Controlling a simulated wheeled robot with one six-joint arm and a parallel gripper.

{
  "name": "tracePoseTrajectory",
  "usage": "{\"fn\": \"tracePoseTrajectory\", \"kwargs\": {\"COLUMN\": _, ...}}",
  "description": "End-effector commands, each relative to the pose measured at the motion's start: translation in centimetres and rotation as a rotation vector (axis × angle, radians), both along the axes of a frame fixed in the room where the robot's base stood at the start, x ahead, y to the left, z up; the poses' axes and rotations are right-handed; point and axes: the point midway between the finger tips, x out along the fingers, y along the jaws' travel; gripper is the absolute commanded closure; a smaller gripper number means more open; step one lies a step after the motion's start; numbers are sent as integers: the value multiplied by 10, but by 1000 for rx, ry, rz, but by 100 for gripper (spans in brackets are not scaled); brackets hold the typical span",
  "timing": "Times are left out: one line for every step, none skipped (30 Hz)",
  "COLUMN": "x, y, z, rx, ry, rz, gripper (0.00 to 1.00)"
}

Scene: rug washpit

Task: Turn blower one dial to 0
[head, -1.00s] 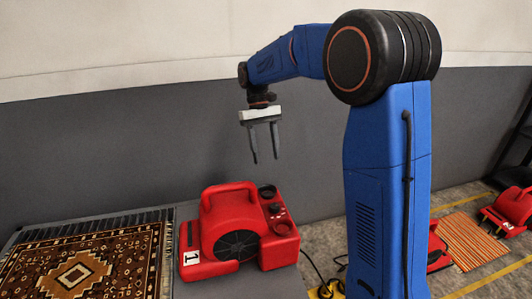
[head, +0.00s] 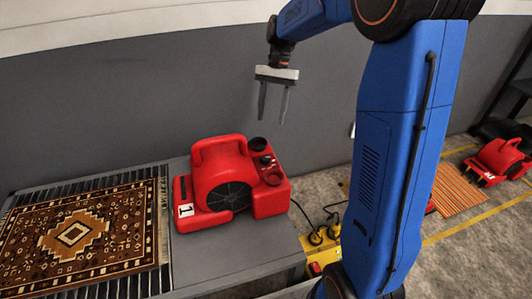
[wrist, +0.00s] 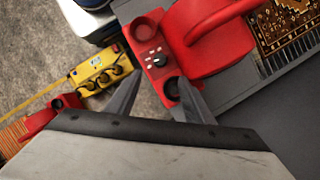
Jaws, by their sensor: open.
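Blower one (head: 222,186) is a red blower with a white label "1", standing on a grey bench beside a patterned rug. Its dial (head: 266,160) is a small dark knob on the top right, between two round recesses. In the wrist view the dial (wrist: 159,60) shows a light pointer mark, with small white marks beside it on the red panel; the numbers are too small to read. My gripper (head: 272,120) is open and empty, pointing down above the blower's right side, apart from it. In the wrist view its fingers (wrist: 156,95) spread below the dial in the picture.
The rug (head: 85,235) lies on the bench (head: 235,250) to the left. A yellow box (wrist: 100,70) with plugs and cables sits on the floor right of the bench. Another red blower (head: 500,160) and an orange striped mat (head: 458,190) are farther right. A grey wall stands behind.

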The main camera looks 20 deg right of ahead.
Motion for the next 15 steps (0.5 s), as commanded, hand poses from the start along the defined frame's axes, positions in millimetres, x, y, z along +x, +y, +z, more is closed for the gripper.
{"fn": "tracePoseTrajectory", "kwargs": {"x": -3, "y": 3, "z": -9, "rx": 0, "ry": 2, "rz": 2, "gripper": 53}}
{"fn": "tracePoseTrajectory", "kwargs": {"x": -5, "y": 4, "z": -14, "rx": 1, "ry": 3, "rz": 2, "gripper": 53}}
{"fn": "tracePoseTrajectory", "kwargs": {"x": -7, "y": 6, "z": -20, "rx": 0, "ry": 2, "rz": 2, "gripper": 53}}
{"fn": "tracePoseTrajectory", "kwargs": {"x": -9, "y": 7, "z": -25, "rx": 1, "ry": 3, "rz": 2, "gripper": 53}}
{"fn": "tracePoseTrajectory", "kwargs": {"x": -11, "y": 8, "z": -30, "rx": 1, "ry": 3, "rz": 2, "gripper": 53}}
{"fn": "tracePoseTrajectory", "kwargs": {"x": -12, "y": 10, "z": -37, "rx": 1, "ry": 3, "rz": 2, "gripper": 53}}
{"fn": "tracePoseTrajectory", "kwargs": {"x": -14, "y": 11, "z": -41, "rx": 1, "ry": 3, "rz": 2, "gripper": 53}}
{"fn": "tracePoseTrajectory", "kwargs": {"x": -16, "y": 12, "z": -46, "rx": 0, "ry": 2, "rz": 2, "gripper": 53}}
{"fn": "tracePoseTrajectory", "kwargs": {"x": -18, "y": 14, "z": -53, "rx": 0, "ry": 4, "rz": 2, "gripper": 53}}
{"fn": "tracePoseTrajectory", "kwargs": {"x": -20, "y": 15, "z": -58, "rx": 0, "ry": 2, "rz": 2, "gripper": 53}}
{"fn": "tracePoseTrajectory", "kwargs": {"x": -21, "y": 16, "z": -63, "rx": 0, "ry": 2, "rz": 2, "gripper": 53}}
{"fn": "tracePoseTrajectory", "kwargs": {"x": -23, "y": 18, "z": -69, "rx": 0, "ry": 4, "rz": 2, "gripper": 53}}
{"fn": "tracePoseTrajectory", "kwargs": {"x": -25, "y": 19, "z": -74, "rx": -1, "ry": 2, "rz": 2, "gripper": 53}}
{"fn": "tracePoseTrajectory", "kwargs": {"x": -27, "y": 20, "z": -79, "rx": 0, "ry": 3, "rz": 3, "gripper": 53}}
{"fn": "tracePoseTrajectory", "kwargs": {"x": -29, "y": 22, "z": -85, "rx": 0, "ry": 3, "rz": 3, "gripper": 53}}
